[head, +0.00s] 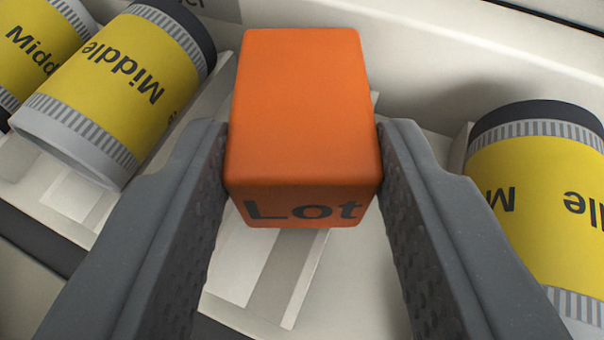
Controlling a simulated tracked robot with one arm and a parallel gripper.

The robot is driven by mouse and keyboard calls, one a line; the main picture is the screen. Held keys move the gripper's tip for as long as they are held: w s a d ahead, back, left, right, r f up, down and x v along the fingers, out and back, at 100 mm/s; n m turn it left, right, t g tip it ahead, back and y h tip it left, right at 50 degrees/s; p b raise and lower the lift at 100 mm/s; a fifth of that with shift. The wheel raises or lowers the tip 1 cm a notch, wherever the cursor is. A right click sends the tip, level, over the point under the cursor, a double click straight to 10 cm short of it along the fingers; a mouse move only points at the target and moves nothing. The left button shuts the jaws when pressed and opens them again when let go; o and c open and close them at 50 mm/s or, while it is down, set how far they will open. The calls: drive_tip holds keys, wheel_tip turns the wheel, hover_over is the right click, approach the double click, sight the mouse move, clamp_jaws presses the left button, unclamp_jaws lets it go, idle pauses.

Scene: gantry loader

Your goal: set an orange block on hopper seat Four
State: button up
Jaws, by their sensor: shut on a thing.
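An orange block (297,110) with "Lot" in dark letters on its near face is in the middle of the head view. My gripper (302,165) is shut on it, with one dark grey finger against its left side and one against its right side. Pale surfaces (255,265) with a grey strip show below the block, between the fingers. I cannot tell whether the block touches anything under it. No marking that reads Four is visible, so I cannot tell which seat is hopper seat Four.
Yellow cylinders marked "Middle" lie tilted at the left (120,82) and farther left (38,40). Another yellow cylinder (545,190) stands close at the right, beside my right finger. A pale wall (425,60) runs behind the block.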

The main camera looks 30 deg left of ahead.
drive_tip(key=shift+f, duration=0.5)
idle(0.5)
drive_tip(key=o, duration=1.1)
drive_tip(key=b+v, duration=0.3)
drive_tip(key=v, duration=1)
drive_tip(key=shift+s+d+b, duration=0.25)
drive_tip(key=shift+s+b, duration=0.05)
drive_tip(key=shift+b, duration=0.1)
